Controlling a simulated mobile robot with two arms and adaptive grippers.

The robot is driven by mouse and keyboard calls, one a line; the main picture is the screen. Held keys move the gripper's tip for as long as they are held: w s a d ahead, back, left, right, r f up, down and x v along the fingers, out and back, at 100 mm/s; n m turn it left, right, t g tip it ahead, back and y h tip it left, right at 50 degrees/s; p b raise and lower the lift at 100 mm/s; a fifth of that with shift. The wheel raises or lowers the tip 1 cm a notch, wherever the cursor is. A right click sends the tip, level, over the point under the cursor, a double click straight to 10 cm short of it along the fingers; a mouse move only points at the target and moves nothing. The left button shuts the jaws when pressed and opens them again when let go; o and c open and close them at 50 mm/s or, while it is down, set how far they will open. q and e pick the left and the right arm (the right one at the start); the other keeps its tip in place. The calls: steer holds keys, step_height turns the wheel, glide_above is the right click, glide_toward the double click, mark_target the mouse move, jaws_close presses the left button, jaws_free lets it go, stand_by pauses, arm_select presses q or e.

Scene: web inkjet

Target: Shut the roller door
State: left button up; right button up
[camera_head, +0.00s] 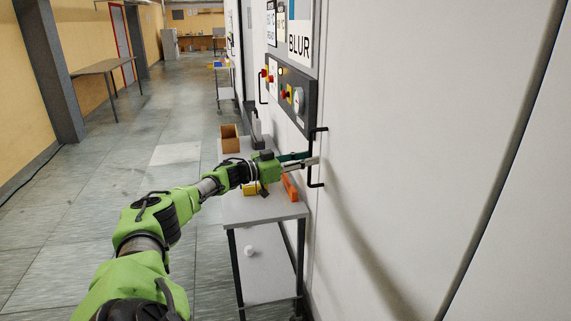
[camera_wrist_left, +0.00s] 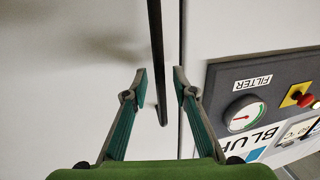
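The door is a large white panel (camera_head: 430,120) along the right side of the head view. A black bar handle (camera_head: 312,172) stands upright near its far edge; the bar (camera_wrist_left: 157,50) also shows in the left wrist view. My left gripper (camera_head: 309,157) reaches the handle from the left. In the left wrist view its two green fingers (camera_wrist_left: 160,85) are spread apart. The bar passes through the gap between the fingertips in that picture, and no finger visibly presses on it. Whether the bar is fully within the fingers' depth is unclear. My right gripper is out of view.
A control panel (camera_head: 281,88) with a gauge and red knobs is on the machine beyond the handle. A grey cart (camera_head: 255,208) below my arm carries an open brown box (camera_head: 230,139) and an orange item (camera_head: 290,188). The floor (camera_head: 90,210) to the left is clear.

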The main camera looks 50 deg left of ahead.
arm_select(q)
steer(key=v, duration=0.9)
steer(key=shift+s, duration=0.3)
steer(key=shift+r, duration=0.1)
stand_by(0.4)
